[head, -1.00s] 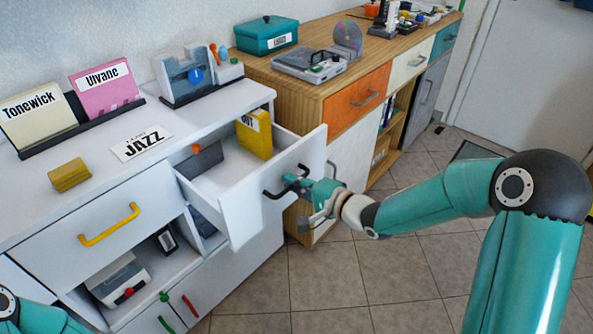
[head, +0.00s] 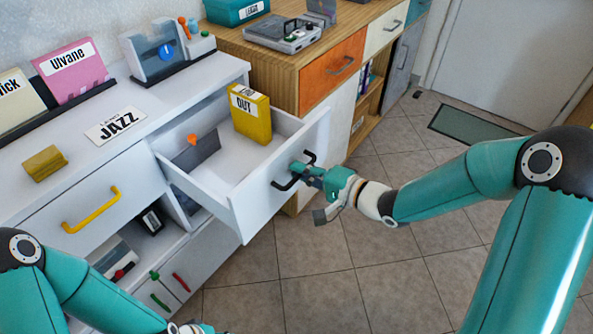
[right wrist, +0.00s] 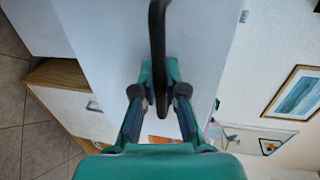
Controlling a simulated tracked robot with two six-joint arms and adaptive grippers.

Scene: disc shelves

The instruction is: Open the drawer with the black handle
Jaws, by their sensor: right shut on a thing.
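The drawer (head: 262,208) with the black handle (head: 283,186) is pulled well out of the white cabinet, and its inside shows. My right gripper (head: 304,172) is shut on the black handle at the drawer's front. In the right wrist view the handle (right wrist: 157,35) runs between the fingers (right wrist: 160,88).
A closed drawer with a yellow handle (head: 92,212) is at left, above an open shelf and doors with green and red handles. A wooden cabinet with an orange drawer (head: 333,70) stands beyond. The tiled floor (head: 370,265) before the drawer is clear.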

